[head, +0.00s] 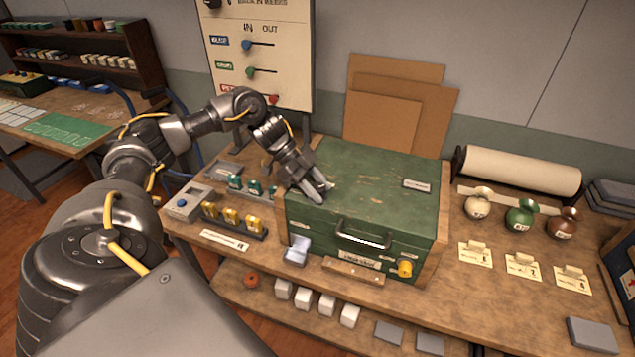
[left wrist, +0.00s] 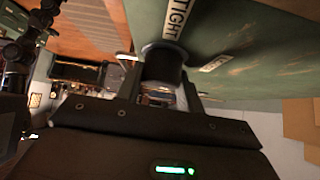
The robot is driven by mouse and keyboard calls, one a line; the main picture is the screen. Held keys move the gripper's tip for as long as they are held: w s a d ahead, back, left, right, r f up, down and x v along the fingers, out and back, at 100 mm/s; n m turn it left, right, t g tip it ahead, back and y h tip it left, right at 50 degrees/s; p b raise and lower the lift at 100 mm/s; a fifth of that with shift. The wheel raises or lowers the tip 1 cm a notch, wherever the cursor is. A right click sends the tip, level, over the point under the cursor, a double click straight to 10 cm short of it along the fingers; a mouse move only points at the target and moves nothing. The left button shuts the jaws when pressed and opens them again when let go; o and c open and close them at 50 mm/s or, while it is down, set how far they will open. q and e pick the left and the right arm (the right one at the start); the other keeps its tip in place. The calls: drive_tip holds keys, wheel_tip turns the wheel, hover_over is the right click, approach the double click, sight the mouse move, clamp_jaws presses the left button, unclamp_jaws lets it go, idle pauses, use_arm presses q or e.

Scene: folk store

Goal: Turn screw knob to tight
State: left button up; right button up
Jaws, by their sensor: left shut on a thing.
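In the left wrist view, a dark round screw knob (left wrist: 163,64) stands on the green surface beside a white TIGHT label (left wrist: 178,18). My left gripper is shut on this knob, one finger on each side. In the head view the gripper hides the knob, and I cannot tell how far it is turned. My right gripper is not in view.
A yellow knob (head: 405,268) sits at the box's lower front right. A small grey-blue open case (head: 297,250) stands before the box. Yellow blocks (head: 232,217) lie to its left. Jars (head: 520,215) and a paper roll (head: 522,170) stand right. A panel (head: 262,55) rises behind.

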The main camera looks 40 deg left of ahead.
use_arm(q)
drive_tip(key=m+g+p, duration=0.2)
drive_tip(key=m+g, duration=0.1)
drive_tip(key=shift+w+r+m+p, duration=0.15)
drive_tip(key=shift+r+m+p, duration=0.15)
drive_tip(key=shift+r+p, duration=0.1)
drive_tip(key=shift+f+m+g+p, duration=0.15)
drive_tip(key=shift+m+g+p, duration=0.45)
drive_tip(key=shift+m+g, duration=0.45)
drive_tip(key=shift+f+m+g, duration=0.15)
drive_tip(key=shift+m+g, duration=0.3)
drive_tip(key=shift+m, duration=0.7)
drive_tip(key=shift+f+m+g+y+b, duration=0.1)
drive_tip(key=shift+m+g+y+b, duration=0.4)
drive_tip(key=shift+m+g+y, duration=0.5)
drive_tip(key=shift+m, duration=0.4)
drive_tip(key=o, duration=1)
